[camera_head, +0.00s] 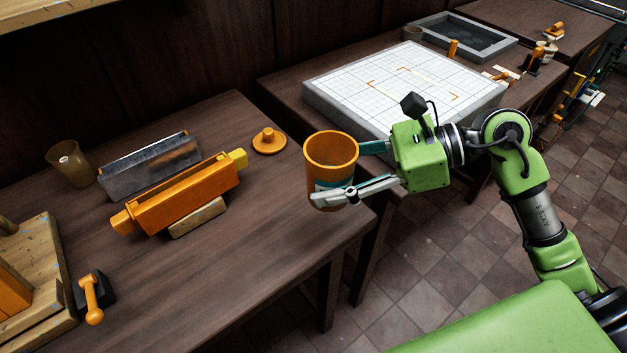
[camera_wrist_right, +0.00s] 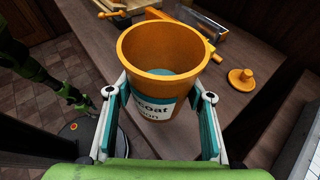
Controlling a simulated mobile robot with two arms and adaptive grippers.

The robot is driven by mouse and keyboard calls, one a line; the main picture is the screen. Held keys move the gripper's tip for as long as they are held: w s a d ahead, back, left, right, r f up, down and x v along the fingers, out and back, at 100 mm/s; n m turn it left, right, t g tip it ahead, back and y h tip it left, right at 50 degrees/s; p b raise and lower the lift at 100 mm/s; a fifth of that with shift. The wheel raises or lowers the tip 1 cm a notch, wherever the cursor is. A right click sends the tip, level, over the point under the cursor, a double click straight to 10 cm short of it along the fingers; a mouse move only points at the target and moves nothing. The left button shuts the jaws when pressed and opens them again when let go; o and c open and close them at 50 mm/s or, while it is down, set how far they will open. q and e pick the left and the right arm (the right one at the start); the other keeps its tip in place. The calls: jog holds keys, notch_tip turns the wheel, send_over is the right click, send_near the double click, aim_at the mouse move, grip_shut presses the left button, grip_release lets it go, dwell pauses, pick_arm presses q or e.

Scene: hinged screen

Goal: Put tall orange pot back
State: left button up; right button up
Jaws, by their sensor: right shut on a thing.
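The tall orange pot (camera_head: 331,150) is upright and open at the top, with a white and teal label. It also shows in the right wrist view (camera_wrist_right: 160,52), with something teal visible inside at the bottom. My right gripper (camera_head: 352,170) is shut on the pot, a finger on each side of it; the same fingers show in the right wrist view (camera_wrist_right: 160,112). The pot is at the right edge of the brown table (camera_head: 250,275); I cannot tell whether its base is clear of the top. My left gripper is not in the head view.
An orange knobbed lid (camera_head: 269,141) lies left of the pot. An orange trough (camera_head: 185,195), a grey metal box (camera_head: 150,165) and a brown cup (camera_head: 70,163) stand further left. A white gridded board (camera_head: 405,85) lies on the table behind. The brown table's front middle is clear.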

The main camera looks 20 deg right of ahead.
jog(key=w+f, duration=0.2)
jog(key=w, duration=0.1)
jog(key=w+f+p, duration=0.1)
jog(key=w+f, duration=0.2)
jog(key=w+f+p, duration=0.1)
jog(key=w+f, duration=0.1)
jog(key=w, duration=0.1)
jog(key=shift+w+a+f, duration=0.1)
jog(key=shift+w+f, duration=0.05)
jog(key=shift+f, duration=0.1)
notch_tip(320, 180, down, 3)
jog(key=shift+w+p, duration=0.15)
jog(key=shift+p, duration=0.6)
jog(key=shift+f, duration=0.25)
jog(key=shift+f, duration=0.1)
jog(key=shift+f+b, duration=0.1)
jog(key=shift+b, duration=0.2)
jog(key=o, duration=1.3)
jog(key=shift+o, duration=0.5)
